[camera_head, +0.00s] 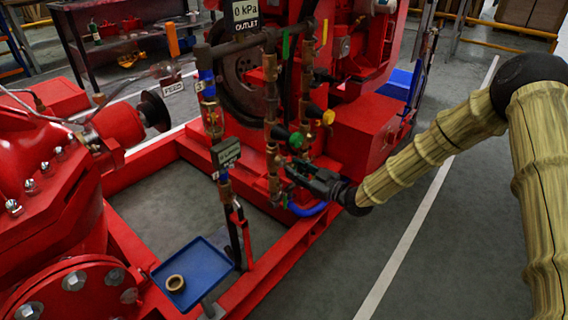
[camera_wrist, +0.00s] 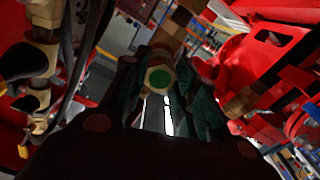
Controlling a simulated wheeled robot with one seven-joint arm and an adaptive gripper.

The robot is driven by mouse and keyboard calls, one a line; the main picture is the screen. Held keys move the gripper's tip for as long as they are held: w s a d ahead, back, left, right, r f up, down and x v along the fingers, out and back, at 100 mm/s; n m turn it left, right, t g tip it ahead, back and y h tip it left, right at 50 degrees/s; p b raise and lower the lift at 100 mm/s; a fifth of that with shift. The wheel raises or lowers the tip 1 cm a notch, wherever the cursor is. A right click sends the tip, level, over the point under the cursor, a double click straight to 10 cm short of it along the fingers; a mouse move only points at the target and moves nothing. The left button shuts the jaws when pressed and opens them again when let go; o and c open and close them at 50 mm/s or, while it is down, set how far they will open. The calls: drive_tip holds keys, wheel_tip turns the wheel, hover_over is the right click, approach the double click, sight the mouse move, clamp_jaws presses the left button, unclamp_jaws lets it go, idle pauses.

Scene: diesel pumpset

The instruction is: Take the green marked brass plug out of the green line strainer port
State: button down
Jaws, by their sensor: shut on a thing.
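The brass plug (camera_wrist: 160,78) with a round green mark on its end face shows in the middle of the wrist view. My gripper (camera_wrist: 159,90) is shut on it, with one dark finger on each side. Brown-copper pipework (camera_wrist: 174,28) shows just behind the plug; I cannot tell whether the plug is still seated in the strainer port. In the head view my gripper (camera_head: 289,172) reaches from the right to the lower part of the brass pipes, and its fingers hide the plug. The green line carries a green band (camera_head: 286,44) higher up.
Green (camera_head: 296,140), yellow (camera_head: 328,117) and black valve knobs stand close above my gripper. A blue hose (camera_head: 307,210) passes just below it. A blue tray (camera_head: 215,263) with a brass ring (camera_head: 175,276) sits at lower left. Open floor lies at right.

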sight(294, 168)
drive_tip(key=shift+p+v, duration=0.6)
drive_tip(key=shift+v, duration=1.5)
